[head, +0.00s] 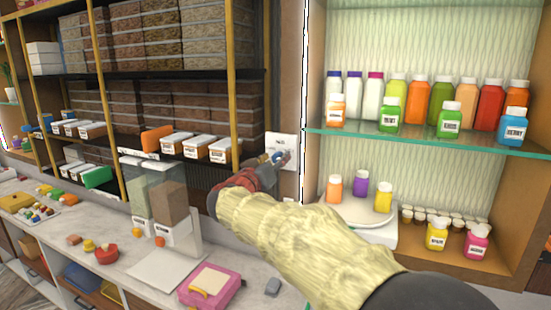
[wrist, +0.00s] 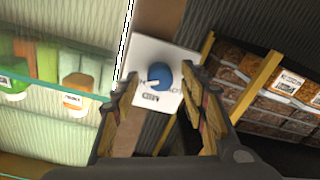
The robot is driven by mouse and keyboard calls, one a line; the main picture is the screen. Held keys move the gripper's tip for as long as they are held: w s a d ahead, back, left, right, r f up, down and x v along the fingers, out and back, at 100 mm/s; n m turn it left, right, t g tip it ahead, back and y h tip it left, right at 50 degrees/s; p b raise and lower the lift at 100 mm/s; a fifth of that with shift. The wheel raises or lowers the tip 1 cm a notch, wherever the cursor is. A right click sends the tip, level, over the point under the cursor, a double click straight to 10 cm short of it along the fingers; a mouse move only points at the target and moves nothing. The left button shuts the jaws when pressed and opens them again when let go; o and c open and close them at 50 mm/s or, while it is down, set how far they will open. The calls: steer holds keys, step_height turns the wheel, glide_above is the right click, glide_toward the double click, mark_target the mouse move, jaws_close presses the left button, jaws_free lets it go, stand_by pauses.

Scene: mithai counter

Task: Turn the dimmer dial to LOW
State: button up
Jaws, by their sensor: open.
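The dimmer dial is a round blue knob (wrist: 160,76) on a white wall plate (wrist: 146,59). In the wrist view its white pointer mark aims left and slightly down. The plate's printing appears upside down there, with MED below the knob; the other labels are partly hidden.
A glass shelf (head: 430,142) with several coloured bottles is right of the post. A white scale (head: 350,228) stands below it. Left are racks of boxes and two clear-fronted dispensers (head: 135,185) on the counter. A pink box (head: 210,287) lies in front.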

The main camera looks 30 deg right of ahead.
steer(key=shift+w+d, duration=0.2)
steer(key=shift+d, duration=0.05)
steer(key=shift+c, duration=0.4)
jaws_close()
